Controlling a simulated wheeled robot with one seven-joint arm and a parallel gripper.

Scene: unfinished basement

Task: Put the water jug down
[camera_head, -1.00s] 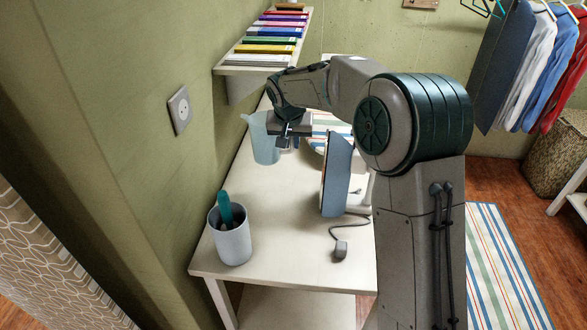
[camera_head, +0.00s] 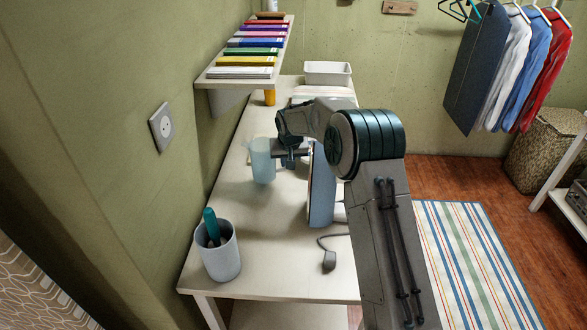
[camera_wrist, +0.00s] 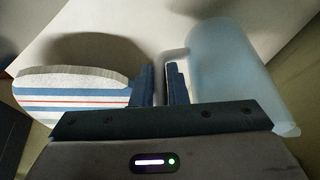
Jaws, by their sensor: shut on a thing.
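The water jug (camera_head: 262,162) is pale blue and see-through, upright over the far half of the white table (camera_head: 264,262), near the wall. My gripper (camera_head: 287,154) is at the right side of the jug, shut on its handle. In the wrist view the jug (camera_wrist: 232,70) lies right of the fingers (camera_wrist: 163,85), with the handle between them. I cannot tell whether the jug's base touches the tabletop.
A blue-faced iron-like thing (camera_head: 322,188) stands close right of my gripper, its cord in front. A cup with a teal-handled tool (camera_head: 219,256) stands at the near left. Bare tabletop lies between jug and cup.

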